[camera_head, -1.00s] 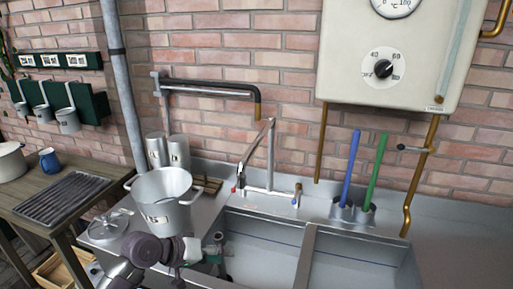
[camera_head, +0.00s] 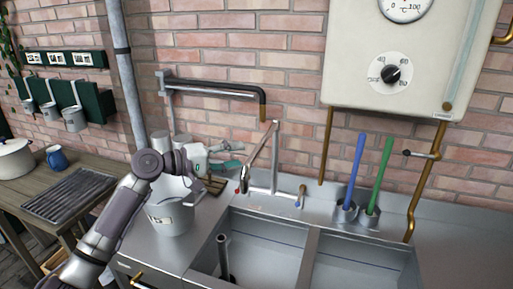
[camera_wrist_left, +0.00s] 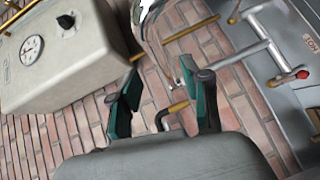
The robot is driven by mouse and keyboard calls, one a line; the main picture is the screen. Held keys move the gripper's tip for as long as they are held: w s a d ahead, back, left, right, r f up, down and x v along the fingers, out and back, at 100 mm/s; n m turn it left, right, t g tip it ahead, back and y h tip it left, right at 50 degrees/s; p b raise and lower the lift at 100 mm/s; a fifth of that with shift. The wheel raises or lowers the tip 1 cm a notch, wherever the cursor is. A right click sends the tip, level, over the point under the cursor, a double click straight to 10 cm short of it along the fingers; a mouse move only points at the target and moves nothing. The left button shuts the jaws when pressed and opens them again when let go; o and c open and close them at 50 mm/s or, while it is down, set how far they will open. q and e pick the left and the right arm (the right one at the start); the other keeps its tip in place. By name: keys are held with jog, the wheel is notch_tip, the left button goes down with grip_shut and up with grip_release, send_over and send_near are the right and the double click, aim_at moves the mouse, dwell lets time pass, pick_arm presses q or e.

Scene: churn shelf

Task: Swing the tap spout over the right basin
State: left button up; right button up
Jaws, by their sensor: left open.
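The chrome tap (camera_head: 274,160) stands behind the two basins. Its spout (camera_head: 258,148) slopes from the column top down to the left, on the side of the left basin (camera_head: 262,243), away from the right basin (camera_head: 358,262). My left gripper (camera_head: 240,154) is open and empty, left of the spout and apart from it, above the counter behind the pot. In the left wrist view its teal fingers (camera_wrist_left: 166,98) are spread, with the tap column (camera_wrist_left: 238,52) beyond to the right. My right gripper is not in view.
A large metal pot (camera_head: 170,218) stands under my left forearm, with canisters (camera_head: 160,141) behind. Blue (camera_head: 355,168) and green (camera_head: 380,172) handles stand right of the tap. The boiler (camera_head: 400,60) is above.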

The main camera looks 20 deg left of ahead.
aim_at(256, 153)
pick_arm(q)
jog(key=p+x, duration=0.1)
jog(key=x, duration=0.5)
jog(key=shift+w+d+p, duration=0.25)
jog(key=shift+p, duration=0.1)
jog(key=shift+f, duration=0.1)
grip_shut()
